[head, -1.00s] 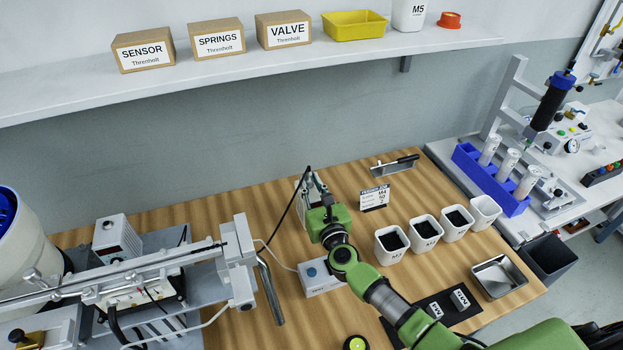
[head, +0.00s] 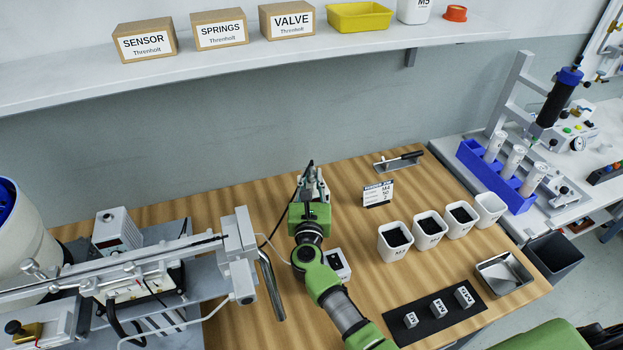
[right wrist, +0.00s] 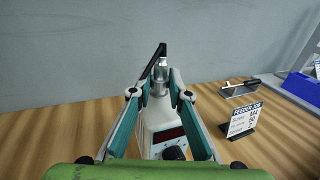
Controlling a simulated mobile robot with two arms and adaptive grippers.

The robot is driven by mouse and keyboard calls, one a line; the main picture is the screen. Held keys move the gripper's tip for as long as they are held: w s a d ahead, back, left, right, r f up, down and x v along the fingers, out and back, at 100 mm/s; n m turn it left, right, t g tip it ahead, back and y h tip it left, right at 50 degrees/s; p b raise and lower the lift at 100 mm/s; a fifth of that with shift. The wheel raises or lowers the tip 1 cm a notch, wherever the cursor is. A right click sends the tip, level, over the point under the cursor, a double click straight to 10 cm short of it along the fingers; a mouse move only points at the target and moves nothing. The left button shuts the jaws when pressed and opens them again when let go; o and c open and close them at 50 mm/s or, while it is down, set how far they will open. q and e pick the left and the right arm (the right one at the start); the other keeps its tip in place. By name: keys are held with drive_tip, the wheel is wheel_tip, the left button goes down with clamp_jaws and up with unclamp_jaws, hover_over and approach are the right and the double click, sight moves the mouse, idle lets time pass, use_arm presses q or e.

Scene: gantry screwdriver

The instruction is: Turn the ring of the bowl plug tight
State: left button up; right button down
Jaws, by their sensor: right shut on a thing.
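The bowl plug (right wrist: 160,73) is a small metal connector with a ring. It stands upright on top of a white controller box (right wrist: 157,125) with a dark display and black knob, and a black cable bends away from its top. My right gripper (right wrist: 160,88) is shut on the plug's ring, a teal finger on each side. In the head view my right gripper (head: 313,185) is at the back of the wooden table, and its green wrist hides most of the box and plug. My left gripper is not in view.
A feeder rail (head: 170,262) and bent grey bar (head: 270,285) stand left of my right arm. A card stand (head: 377,194), several white bins (head: 395,240) and a black mat (head: 440,318) with labelled blocks are to the right. A small white box (head: 337,265) sits close to the arm.

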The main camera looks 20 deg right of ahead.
drive_tip(key=c, duration=1.9)
unclamp_jaws()
drive_tip(key=shift+s, duration=0.1)
drive_tip(key=v, duration=1.2)
